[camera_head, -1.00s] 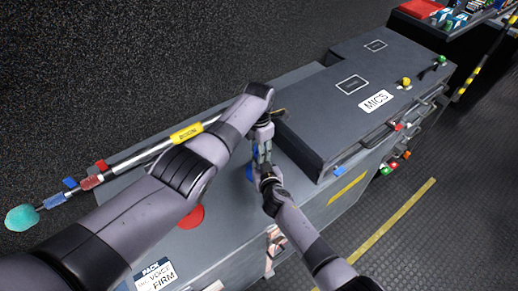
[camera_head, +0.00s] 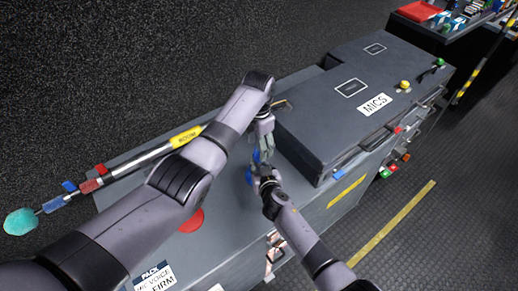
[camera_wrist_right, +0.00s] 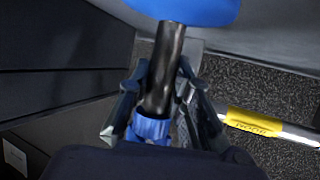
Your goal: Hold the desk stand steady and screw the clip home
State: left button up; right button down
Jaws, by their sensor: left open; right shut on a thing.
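The desk stand has a blue base (camera_head: 249,176) on the grey case top in the head view. In the right wrist view, its wide blue base (camera_wrist_right: 195,8) is at the top edge, with a black stem (camera_wrist_right: 163,70) running down from it. A blue piece at the stem's other end (camera_wrist_right: 150,128), apparently the clip, is partly hidden. My right gripper (camera_wrist_right: 165,66) is shut on the stem, one finger on each side. My left gripper (camera_head: 261,152) is open, pointing down just above the stand at the blue piece; whether it touches cannot be told.
A raised dark case marked MICS (camera_head: 345,100) stands close on the right. A boom pole with a yellow label (camera_head: 186,136) lies along the left side. A red disc (camera_head: 191,220) is on the grey case top (camera_head: 235,215) in front.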

pick_arm(q)
notch_tip(320, 180, up, 4)
jog(key=shift+f, duration=0.2)
dwell(0.3)
jog(key=shift+f, duration=4.05)
jog(key=c, duration=1.2)
jog(key=o, duration=1.2)
